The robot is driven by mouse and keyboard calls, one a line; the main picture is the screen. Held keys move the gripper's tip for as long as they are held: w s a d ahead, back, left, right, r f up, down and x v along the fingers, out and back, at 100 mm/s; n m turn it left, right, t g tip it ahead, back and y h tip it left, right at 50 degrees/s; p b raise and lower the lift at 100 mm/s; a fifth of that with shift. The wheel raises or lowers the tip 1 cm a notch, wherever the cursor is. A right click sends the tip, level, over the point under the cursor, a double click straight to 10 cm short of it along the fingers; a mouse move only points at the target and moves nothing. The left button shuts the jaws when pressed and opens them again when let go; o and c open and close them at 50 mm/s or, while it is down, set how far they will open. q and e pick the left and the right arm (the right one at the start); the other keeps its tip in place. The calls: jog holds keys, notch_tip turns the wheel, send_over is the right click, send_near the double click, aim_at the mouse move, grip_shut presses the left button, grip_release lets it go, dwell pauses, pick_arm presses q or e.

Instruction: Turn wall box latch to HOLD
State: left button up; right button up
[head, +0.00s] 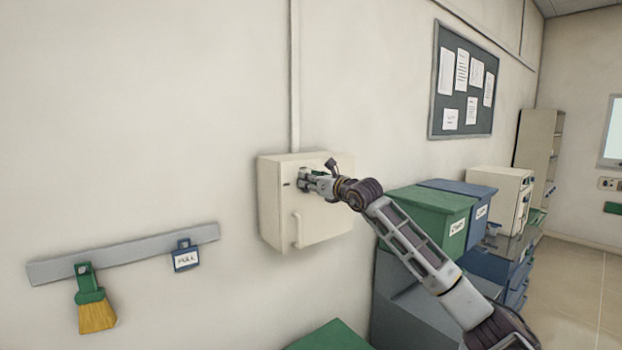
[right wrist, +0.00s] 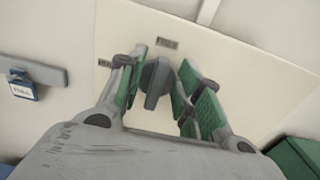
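The cream wall box (head: 272,215) is fixed to the wall in the middle of the head view. My right gripper (head: 304,180) is at its front face, in front of the latch. In the right wrist view the dark grey latch (right wrist: 156,82) has a round head and a lever pointing toward the bottom of the picture. The green-padded fingers of my right gripper (right wrist: 155,92) stand open, one on each side of the latch; contact cannot be told. Two small labels, one above (right wrist: 167,44) and one left (right wrist: 105,63) of the latch, are too blurred to read surely. My left gripper is out of view.
A pull handle (head: 297,230) is on the box front. A wall rail (head: 130,255) with a brush (head: 95,310) and a blue tag (head: 186,257) is at left. Green (head: 425,215) and blue (head: 483,208) bins stand at right, behind my right arm.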

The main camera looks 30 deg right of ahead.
jog(key=shift+c, duration=0.4)
grip_shut()
